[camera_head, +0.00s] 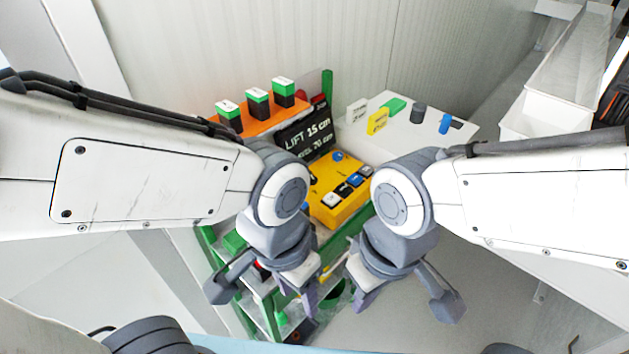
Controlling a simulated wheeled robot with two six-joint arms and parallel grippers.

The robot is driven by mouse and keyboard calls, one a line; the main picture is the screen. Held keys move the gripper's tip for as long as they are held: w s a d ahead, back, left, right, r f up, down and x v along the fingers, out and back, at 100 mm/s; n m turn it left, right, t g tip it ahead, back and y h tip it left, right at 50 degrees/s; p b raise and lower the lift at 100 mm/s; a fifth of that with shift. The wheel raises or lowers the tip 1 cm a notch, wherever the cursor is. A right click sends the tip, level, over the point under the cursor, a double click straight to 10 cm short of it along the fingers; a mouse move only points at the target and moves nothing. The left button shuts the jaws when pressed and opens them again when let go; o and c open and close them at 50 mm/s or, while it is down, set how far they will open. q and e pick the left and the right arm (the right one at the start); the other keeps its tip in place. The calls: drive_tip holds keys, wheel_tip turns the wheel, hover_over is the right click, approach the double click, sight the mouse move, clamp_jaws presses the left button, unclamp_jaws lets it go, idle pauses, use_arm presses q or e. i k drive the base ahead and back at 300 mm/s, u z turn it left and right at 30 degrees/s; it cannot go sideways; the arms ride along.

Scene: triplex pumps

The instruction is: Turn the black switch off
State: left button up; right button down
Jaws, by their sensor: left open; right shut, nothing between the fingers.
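A yellow box (331,213) stands on the bench behind my grippers, with a row of small switches on its sloped top. The black switch (344,190) sits in that row, between a white one and a blue one. It bears a small white mark, and its on or off position is too small to tell. My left gripper (302,287) is open and empty, in front of the box. My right gripper (363,294) is shut and empty, below and to the right of the box. Both are apart from the switch. My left arm hides the box's left part.
A blue knob (337,156) is on the yellow box. A black sign (305,133) stands behind it. An orange stand (258,126) carries green-topped black blocks at the back left. A white surface (398,128) with small coloured parts is at the back right. Green-edged shelves (262,300) are below.

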sight(313, 180)
drive_tip(key=z, duration=0.8)
drive_tip(key=k, duration=0.65)
drive_tip(key=u, duration=1)
drive_tip(key=i, duration=1)
drive_tip(key=u, duration=0.05)
